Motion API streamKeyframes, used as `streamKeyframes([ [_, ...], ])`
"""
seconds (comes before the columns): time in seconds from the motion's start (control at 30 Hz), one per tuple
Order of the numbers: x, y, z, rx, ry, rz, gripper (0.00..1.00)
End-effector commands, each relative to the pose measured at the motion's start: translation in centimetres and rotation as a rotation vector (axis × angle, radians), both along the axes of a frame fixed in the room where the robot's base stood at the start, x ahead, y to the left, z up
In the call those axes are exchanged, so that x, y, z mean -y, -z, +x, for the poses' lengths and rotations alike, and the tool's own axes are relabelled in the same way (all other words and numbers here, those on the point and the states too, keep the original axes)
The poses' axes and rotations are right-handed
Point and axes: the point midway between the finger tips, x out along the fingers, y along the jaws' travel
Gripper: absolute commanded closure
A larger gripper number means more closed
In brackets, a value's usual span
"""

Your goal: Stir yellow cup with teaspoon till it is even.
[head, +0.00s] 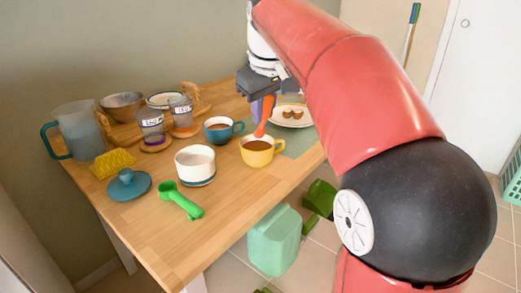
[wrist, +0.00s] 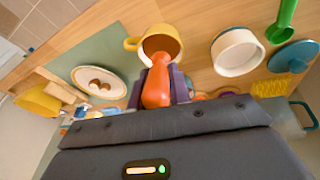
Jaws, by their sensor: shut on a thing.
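The yellow cup (head: 257,157) stands upright on the wooden table and holds brown liquid; it also shows in the wrist view (wrist: 131,44). My gripper (head: 262,112) is above the cup with its purple fingers shut on the orange-red teaspoon (head: 268,105). The teaspoon's handle fills the gap between the fingers in the wrist view (wrist: 156,88). Its lower end reaches to the cup's opening. The bowl of the spoon is hidden, so I cannot tell how deep it sits. The liquid looks an even brown from here.
A blue cup (head: 217,138) with dark liquid stands close left of the yellow cup. A white bowl (head: 195,168) and a green scoop (head: 181,201) lie nearer the front. A plate (head: 305,119) with brown pieces is at the right. Jars and a pitcher (head: 81,133) crowd the left.

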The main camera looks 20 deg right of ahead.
Motion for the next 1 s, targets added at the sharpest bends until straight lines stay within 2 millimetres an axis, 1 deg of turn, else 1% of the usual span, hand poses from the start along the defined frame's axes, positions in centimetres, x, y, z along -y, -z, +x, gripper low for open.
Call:
streamKeyframes([
  [0.17, 0.0, -0.5, 0.0, 0.000, 0.000, 0.000, 1.00],
  [0.5, 0.0, -3.9, 0.1, 0.002, 0.000, 0.000, 1.00],
  [0.6, 0.0, -4.6, 0.1, 0.001, 0.000, 0.000, 1.00],
  [0.73, 0.0, -5.0, 0.0, 0.000, 0.000, 0.000, 1.00],
  [1.0, 0.0, -5.0, 0.0, 0.000, 0.000, 0.000, 1.00],
])
